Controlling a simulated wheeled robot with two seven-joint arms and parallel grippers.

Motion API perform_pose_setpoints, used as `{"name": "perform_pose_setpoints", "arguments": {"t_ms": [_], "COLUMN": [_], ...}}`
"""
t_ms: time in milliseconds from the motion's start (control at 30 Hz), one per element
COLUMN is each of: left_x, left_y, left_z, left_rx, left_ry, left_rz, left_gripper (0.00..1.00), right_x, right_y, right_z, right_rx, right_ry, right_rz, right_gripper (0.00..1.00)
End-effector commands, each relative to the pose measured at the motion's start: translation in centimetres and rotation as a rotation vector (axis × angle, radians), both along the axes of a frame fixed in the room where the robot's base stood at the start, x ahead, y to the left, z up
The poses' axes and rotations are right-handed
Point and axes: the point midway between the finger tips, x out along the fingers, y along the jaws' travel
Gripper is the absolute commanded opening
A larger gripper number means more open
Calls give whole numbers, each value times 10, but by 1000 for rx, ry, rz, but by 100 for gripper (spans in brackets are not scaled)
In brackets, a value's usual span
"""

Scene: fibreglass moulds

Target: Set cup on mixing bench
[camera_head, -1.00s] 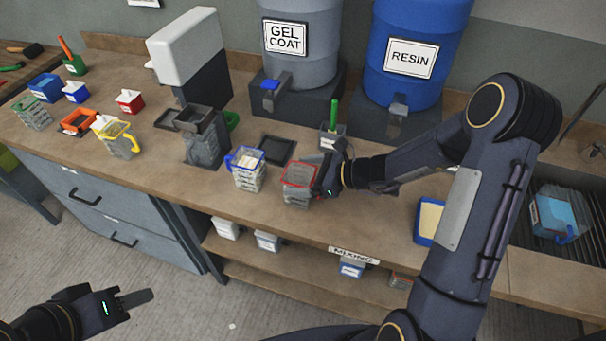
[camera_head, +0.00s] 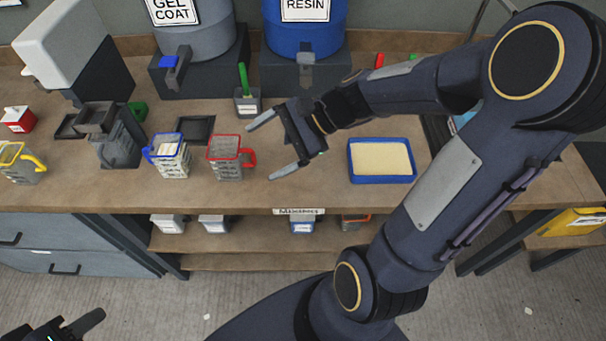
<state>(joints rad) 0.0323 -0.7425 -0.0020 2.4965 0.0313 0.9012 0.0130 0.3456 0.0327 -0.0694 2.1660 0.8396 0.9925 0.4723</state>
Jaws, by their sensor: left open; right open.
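The red-rimmed cup (camera_head: 224,158) stands upright on the mixing bench (camera_head: 300,197), its red handle pointing right. A blue-rimmed cup (camera_head: 172,163) with pale contents stands just to its left. A yellow-rimmed cup (camera_head: 22,168) stands at the far left. My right gripper (camera_head: 267,149) is open and empty. Its fingers point left, to the right of the red cup's handle and apart from it. My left gripper (camera_head: 85,322) is low at the bottom left, over the floor, away from the bench and partly cut off by the frame.
A blue tray (camera_head: 381,179) lies right of my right gripper. The gel coat drum (camera_head: 196,38) and resin drum (camera_head: 306,35) stand at the back. A grey dispenser (camera_head: 113,135) is at left. Bare bench lies in front.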

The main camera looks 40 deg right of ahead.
Motion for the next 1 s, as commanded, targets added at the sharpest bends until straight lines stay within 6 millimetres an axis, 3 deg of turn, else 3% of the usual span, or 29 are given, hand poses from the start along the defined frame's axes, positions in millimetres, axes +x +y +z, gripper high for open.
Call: {"name": "perform_pose_setpoints", "arguments": {"t_ms": [33,133,200,333,533,1000], "left_x": [0,0,0,0,0,0], "left_y": [0,0,0,0,0,0], "left_z": [0,0,0,0,0,0], "left_rx": [0,0,0,0,0,0], "left_ry": [0,0,0,0,0,0], "left_rz": [0,0,0,0,0,0], "left_gripper": [41,41,41,41,41,41], "right_x": [-25,-69,-94,-123,-139,-140], "right_y": [9,16,14,5,-6,-7], "right_z": [13,21,21,18,14,14], "right_rx": [-123,-374,-542,-801,-1003,-1019], "right_ry": [-118,-330,-464,-655,-782,-789], "right_rz": [120,348,491,692,835,847], "right_gripper": [88,88,88,88,88,88]}}
